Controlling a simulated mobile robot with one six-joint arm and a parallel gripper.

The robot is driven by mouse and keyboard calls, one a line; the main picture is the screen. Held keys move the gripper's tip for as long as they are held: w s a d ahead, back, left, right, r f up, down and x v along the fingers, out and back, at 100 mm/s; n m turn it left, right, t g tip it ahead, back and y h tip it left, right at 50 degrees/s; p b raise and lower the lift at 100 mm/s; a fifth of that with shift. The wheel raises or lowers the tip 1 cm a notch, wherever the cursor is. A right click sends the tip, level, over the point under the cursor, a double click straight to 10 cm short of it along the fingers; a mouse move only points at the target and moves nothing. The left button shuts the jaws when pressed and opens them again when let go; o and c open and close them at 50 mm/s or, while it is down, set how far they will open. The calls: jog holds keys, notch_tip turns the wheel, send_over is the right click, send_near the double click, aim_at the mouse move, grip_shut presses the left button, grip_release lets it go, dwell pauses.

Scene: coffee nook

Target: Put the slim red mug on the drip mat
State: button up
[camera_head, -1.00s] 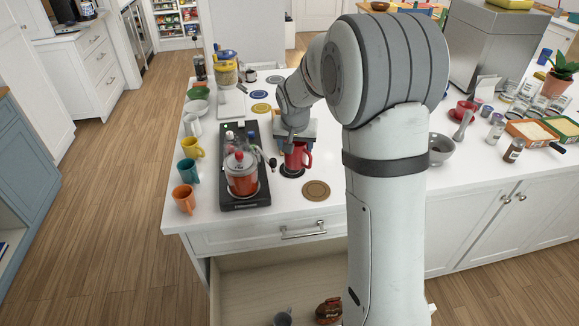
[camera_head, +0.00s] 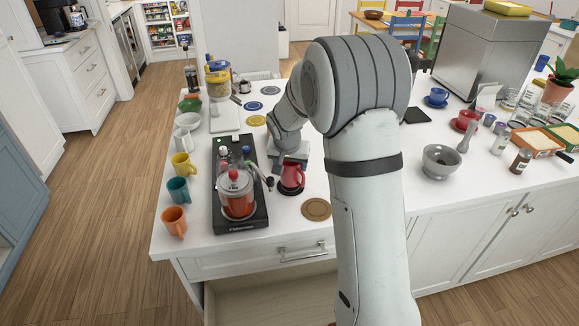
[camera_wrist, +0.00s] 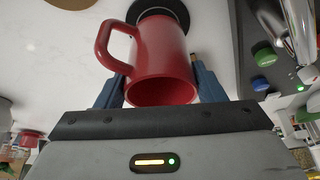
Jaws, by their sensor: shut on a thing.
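The red mug (camera_head: 291,177) is upright over a black round mat (camera_head: 290,191), whose edge shows around its base. I cannot tell whether the mug touches it. In the wrist view the mug (camera_wrist: 163,60) fills the space between the blue fingers of my gripper (camera_wrist: 160,85), which is shut on it. Its handle points left, and the black mat (camera_wrist: 160,10) shows beyond its base. In the head view my gripper (camera_head: 289,164) is partly hidden behind the mug and my arm.
A black tray (camera_head: 240,224) with a red-lidded glass pot (camera_head: 237,195) stands close left. A tan round mat (camera_head: 316,209) lies at front right. Orange (camera_head: 174,220), teal (camera_head: 178,190) and yellow (camera_head: 183,165) mugs line the left edge. A grey bowl (camera_head: 440,163) stands right.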

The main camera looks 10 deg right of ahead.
jog(key=shift+w+f, duration=0.1)
jog(key=shift+f, duration=0.75)
jog(key=o, duration=1.1)
jog(key=shift+f, duration=0.1)
jog(key=shift+a+r, duration=0.1)
jog(key=shift+r, duration=0.45)
jog(key=s+b+v, duration=0.1)
jog(key=b+v, duration=0.1)
jog(key=v, duration=0.9)
jog(key=s+n, duration=0.1)
jog(key=s, duration=0.8)
jog(key=s+d+r+n+y, duration=0.1)
jog(key=s+n, duration=0.1)
jog(key=s, duration=0.8)
jog(key=s+d+r+n+g, duration=0.1)
jog(key=s, duration=0.9)
jog(key=shift+n+y, duration=0.3)
jog(key=shift+y, duration=0.1)
